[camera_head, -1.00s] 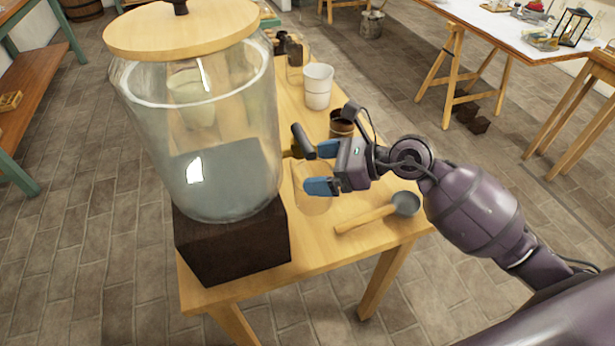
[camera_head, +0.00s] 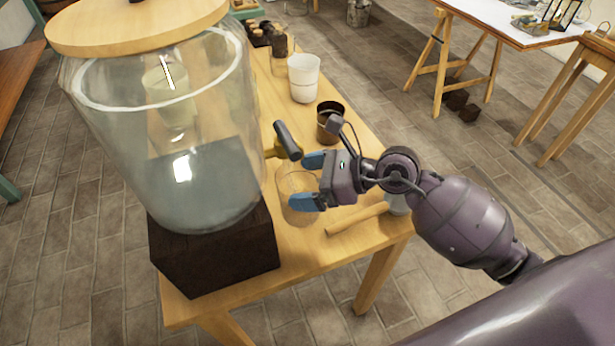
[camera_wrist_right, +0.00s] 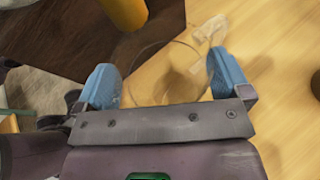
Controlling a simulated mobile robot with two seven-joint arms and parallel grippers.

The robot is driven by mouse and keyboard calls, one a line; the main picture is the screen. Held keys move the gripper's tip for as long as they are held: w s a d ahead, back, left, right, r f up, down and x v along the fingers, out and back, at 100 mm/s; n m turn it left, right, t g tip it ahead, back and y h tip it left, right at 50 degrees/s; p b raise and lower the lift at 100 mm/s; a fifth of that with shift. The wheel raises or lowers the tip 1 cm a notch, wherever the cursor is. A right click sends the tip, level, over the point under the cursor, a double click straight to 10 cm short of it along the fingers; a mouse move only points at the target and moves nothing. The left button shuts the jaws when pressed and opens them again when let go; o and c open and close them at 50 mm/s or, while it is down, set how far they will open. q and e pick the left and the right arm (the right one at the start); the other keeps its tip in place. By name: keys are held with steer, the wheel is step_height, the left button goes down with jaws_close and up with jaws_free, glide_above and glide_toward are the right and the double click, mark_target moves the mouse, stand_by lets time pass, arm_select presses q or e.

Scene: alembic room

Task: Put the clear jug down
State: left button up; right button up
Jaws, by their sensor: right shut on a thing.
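The clear jug (camera_head: 288,203) is a see-through glass vessel, faint against the wood, below the tap (camera_head: 287,141) of the big glass dispenser (camera_head: 205,190). My right gripper (camera_head: 308,182) is shut on it, with one blue finger on each side. In the right wrist view the jug's thin round rim (camera_wrist_right: 165,46) shows between the fingers (camera_wrist_right: 165,78). The jug is over the wooden table (camera_head: 290,255); I cannot tell whether its base touches the top. My left gripper is out of view.
A dark brown cup (camera_head: 328,128) and a white beaker (camera_head: 303,80) stand behind. The dispenser rests on a dark block (camera_head: 215,260) at the left.

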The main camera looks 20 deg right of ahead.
steer(key=o, duration=1.1)
steer(key=shift+r, duration=0.1)
steer(key=v, duration=1.2)
